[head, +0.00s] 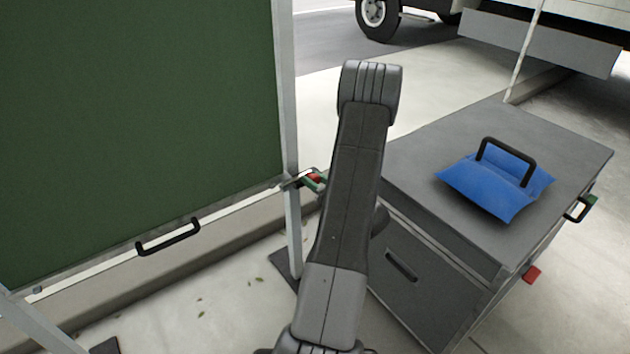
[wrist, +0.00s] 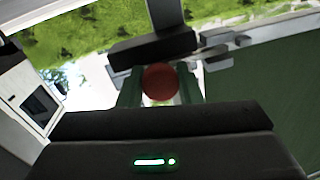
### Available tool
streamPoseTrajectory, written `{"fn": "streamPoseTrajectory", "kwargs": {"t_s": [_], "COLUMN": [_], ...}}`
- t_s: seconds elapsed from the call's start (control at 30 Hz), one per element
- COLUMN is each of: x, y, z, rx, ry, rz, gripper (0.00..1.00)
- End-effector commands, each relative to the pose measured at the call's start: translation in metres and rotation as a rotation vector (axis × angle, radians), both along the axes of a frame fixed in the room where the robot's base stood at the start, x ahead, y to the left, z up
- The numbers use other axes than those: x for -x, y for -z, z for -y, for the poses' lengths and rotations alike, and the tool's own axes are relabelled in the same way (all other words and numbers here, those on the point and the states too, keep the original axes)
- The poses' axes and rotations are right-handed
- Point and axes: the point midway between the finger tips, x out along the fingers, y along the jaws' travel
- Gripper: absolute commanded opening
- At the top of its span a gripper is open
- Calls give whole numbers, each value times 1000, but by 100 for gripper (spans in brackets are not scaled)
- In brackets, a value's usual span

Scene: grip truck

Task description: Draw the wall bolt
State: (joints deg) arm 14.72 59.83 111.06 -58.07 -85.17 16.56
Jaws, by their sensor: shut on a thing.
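The wall bolt has a red knob (wrist: 160,83), seen in the wrist view between the two green fingers of my gripper (wrist: 159,92). My gripper is shut on this knob. Metal bolt fittings (wrist: 213,60) show just right of the knob, by the green wall panel (wrist: 265,95). In the head view the red knob (head: 314,178) is small, beside the panel's metal post. Green fingertips show around it there, and my arm hides the rest of the gripper. How far the bolt is drawn is hard to tell.
The green panel (head: 135,120) with a black handle (head: 168,237) stands at the left. A truck (head: 560,35) is behind.

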Motion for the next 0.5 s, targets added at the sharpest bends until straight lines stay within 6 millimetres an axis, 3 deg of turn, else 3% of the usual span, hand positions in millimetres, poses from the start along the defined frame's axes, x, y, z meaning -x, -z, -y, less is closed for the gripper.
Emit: {"fn": "streamPoseTrajectory", "kwargs": {"t_s": [0.27,0.5], "x": [-15,-16], "y": [1,0], "z": [21,21], "rx": [2,1], "ry": [0,-2], "rz": [3,0], "gripper": [0,0]}}
